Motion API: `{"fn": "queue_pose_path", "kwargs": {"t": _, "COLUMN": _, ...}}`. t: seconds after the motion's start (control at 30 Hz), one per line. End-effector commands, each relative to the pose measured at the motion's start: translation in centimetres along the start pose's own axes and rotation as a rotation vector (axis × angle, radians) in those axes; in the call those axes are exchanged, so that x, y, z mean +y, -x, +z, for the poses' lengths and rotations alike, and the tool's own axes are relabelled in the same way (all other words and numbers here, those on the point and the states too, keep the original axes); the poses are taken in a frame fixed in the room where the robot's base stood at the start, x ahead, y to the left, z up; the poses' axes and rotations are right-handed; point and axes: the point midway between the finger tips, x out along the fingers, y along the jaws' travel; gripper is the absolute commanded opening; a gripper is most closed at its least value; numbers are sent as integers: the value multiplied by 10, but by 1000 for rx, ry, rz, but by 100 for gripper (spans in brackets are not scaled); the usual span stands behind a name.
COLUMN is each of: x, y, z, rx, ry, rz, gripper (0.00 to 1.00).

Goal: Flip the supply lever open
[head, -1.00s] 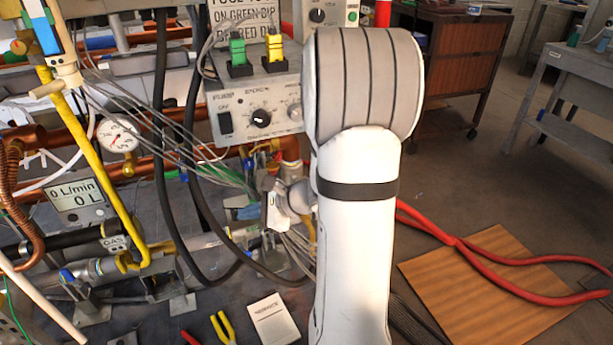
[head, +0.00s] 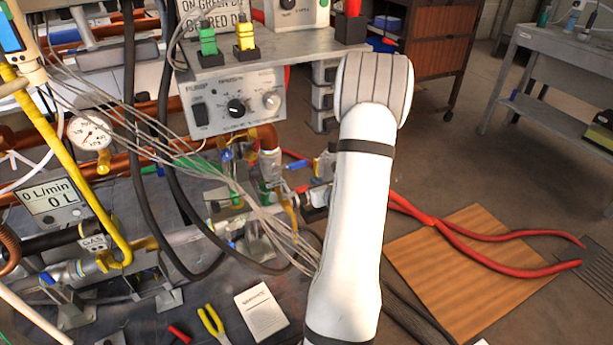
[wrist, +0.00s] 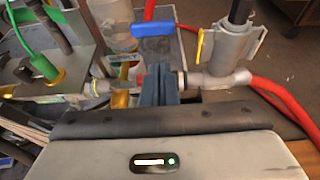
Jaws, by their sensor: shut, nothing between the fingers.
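A blue lever handle (wrist: 152,28) lies roughly level above the pipe run in the wrist view, near its upper middle. Which handle is the supply lever is not labelled. A yellow lever (wrist: 200,45) stands upright on the left side of a grey valve body (wrist: 230,55). My gripper (wrist: 158,72) is shut and empty. Its dark fingers appear below the blue handle in the picture and left of the grey body, overlapping the pipe; I cannot tell whether they touch it. In the head view my white arm partly hides this area.
Red hoses (head: 480,232) run over a wooden board (head: 455,275) on the floor at right. A pump control box (head: 237,105), black cables and thin grey wires crowd the left. A flow meter (head: 55,202) reads 0 L/min. Open floor lies toward the right.

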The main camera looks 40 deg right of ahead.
Motion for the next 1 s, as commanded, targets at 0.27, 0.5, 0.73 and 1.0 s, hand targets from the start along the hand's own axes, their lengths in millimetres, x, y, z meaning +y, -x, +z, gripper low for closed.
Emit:
{"fn": "queue_pose_path", "kwargs": {"t": 0.27, "x": 1, "y": -44, "z": -3, "rx": -1, "ry": 3, "rz": 3, "gripper": 0}}
{"fn": "queue_pose_path", "kwargs": {"t": 0.5, "x": 0, "y": -82, "z": -2, "rx": -1, "ry": 2, "rz": 2, "gripper": 0}}
{"fn": "queue_pose_path", "kwargs": {"t": 0.73, "x": 0, "y": -97, "z": 0, "rx": 0, "ry": 0, "rz": 0, "gripper": 0}}
{"fn": "queue_pose_path", "kwargs": {"t": 1.0, "x": 0, "y": -97, "z": 0, "rx": 0, "ry": 0, "rz": 0, "gripper": 0}}
